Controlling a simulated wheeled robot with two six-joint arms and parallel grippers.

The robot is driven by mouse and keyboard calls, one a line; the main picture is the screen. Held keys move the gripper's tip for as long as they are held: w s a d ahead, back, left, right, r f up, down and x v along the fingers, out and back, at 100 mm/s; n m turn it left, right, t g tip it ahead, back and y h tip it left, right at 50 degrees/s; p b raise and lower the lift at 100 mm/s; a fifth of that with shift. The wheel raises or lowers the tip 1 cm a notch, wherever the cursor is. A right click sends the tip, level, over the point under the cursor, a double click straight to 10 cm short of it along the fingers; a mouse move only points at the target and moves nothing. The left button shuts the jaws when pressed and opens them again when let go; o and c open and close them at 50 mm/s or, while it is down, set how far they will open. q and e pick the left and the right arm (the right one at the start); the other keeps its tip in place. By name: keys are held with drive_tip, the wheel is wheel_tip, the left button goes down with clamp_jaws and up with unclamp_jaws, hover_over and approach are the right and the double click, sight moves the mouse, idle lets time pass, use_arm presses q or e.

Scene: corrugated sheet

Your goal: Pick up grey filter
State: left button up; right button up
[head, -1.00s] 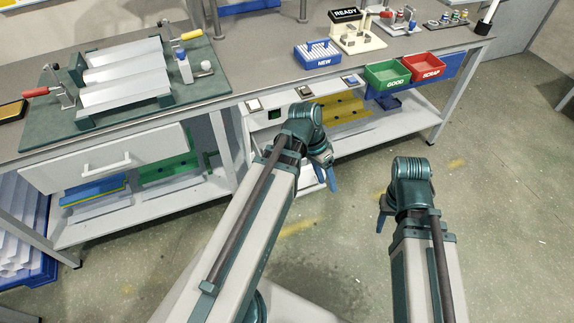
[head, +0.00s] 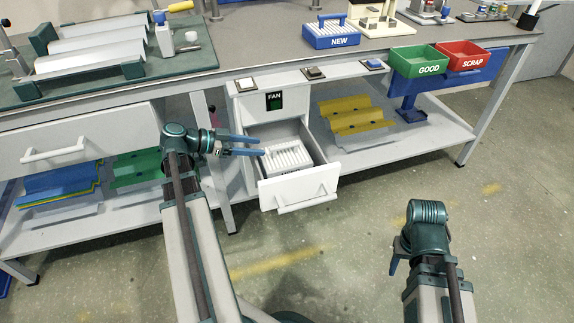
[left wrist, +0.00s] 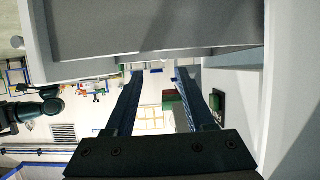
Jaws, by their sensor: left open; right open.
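A pale grey ribbed block (head: 287,157) lies inside the open white drawer (head: 298,190) in the head view. It looks like a filter or a rack of thin plates; I cannot tell which. A label on its near side is partly hidden by the drawer front. My left gripper (head: 262,146) is open and empty, at the left side of the drawer, its blue fingers pointing right. In the left wrist view its fingers (left wrist: 158,76) are apart with nothing between them, and the block is not seen. My right gripper (head: 393,262) is open, low over the floor at right.
The bench (head: 255,62) stands above the drawer. A lower shelf (head: 400,140) holds yellow corrugated sheets (head: 352,118). The floor in front is clear.

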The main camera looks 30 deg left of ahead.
sight(279, 148)
use_arm(q)
drive_tip(key=b+x, duration=0.3)
drive_tip(key=x, duration=0.4)
drive_tip(key=shift+w+d+f, duration=0.1)
drive_tip(key=shift+w+f, duration=0.05)
drive_tip(key=shift+w+d+f, duration=0.1)
drive_tip(key=shift+w+d, duration=0.25)
drive_tip(key=shift+w, duration=0.1)
drive_tip(key=b+x, duration=0.1)
drive_tip(key=x, duration=0.1)
drive_tip(key=b+x, duration=0.1)
drive_tip(key=x, duration=0.2)
drive_tip(key=shift+w+a, duration=0.2)
drive_tip(key=shift+w, duration=0.05)
clamp_jaws()
